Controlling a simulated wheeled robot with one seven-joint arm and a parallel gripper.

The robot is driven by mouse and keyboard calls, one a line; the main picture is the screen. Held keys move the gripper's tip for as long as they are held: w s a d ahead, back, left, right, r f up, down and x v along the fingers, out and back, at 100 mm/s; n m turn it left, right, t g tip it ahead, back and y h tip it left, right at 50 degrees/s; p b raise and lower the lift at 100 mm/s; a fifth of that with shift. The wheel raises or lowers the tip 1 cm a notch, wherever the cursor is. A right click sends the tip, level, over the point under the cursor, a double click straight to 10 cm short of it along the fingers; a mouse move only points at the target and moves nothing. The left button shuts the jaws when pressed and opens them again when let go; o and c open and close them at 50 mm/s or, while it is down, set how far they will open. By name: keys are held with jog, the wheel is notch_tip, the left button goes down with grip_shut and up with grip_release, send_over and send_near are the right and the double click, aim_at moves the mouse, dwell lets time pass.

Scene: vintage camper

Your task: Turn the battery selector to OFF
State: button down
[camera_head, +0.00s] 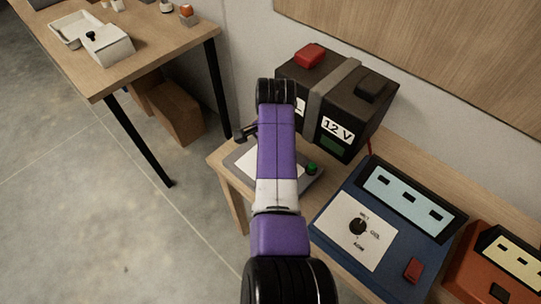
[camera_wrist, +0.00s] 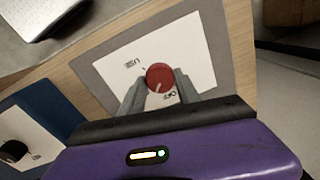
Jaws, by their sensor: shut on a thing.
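The battery selector is a red round knob (camera_wrist: 159,77) on a white face (camera_wrist: 196,58) with a grey plate (camera_wrist: 222,36), in the wrist view. "USE" is printed to the upper left of the knob and "OFF" at its lower right. A white pointer mark on the knob points down, close to the OFF print. My gripper (camera_wrist: 159,88) is shut on the red knob, one grey finger at each side. In the head view the selector plate (camera_head: 308,184) is mostly behind my purple arm, and the knob and fingertips are hidden.
A black 12 V battery (camera_head: 352,100) with a grey strap stands behind the plate on the wooden bench. A blue box (camera_head: 385,277) with a black dial and an orange box (camera_head: 470,277) sit to the right. A wooden table (camera_head: 150,58) stands at the left; bare floor lies in front.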

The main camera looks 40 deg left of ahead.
jog(key=n, duration=0.4)
jog(key=shift+r+n+p, duration=0.1)
jog(key=shift+n+p, duration=0.2)
jog(key=shift+p, duration=0.1)
jog(key=n, duration=0.4)
jog(key=shift+a+g, duration=0.1)
jog(key=shift+g, duration=0.2)
jog(key=shift+n, duration=0.3)
jog(key=c, duration=0.9)
grip_release()
jog(key=r, duration=0.7)
jog(key=shift+w+d+r, duration=0.2)
jog(key=shift+d+r, duration=0.05)
jog(key=shift+r, duration=0.1)
jog(key=shift+s, duration=0.1)
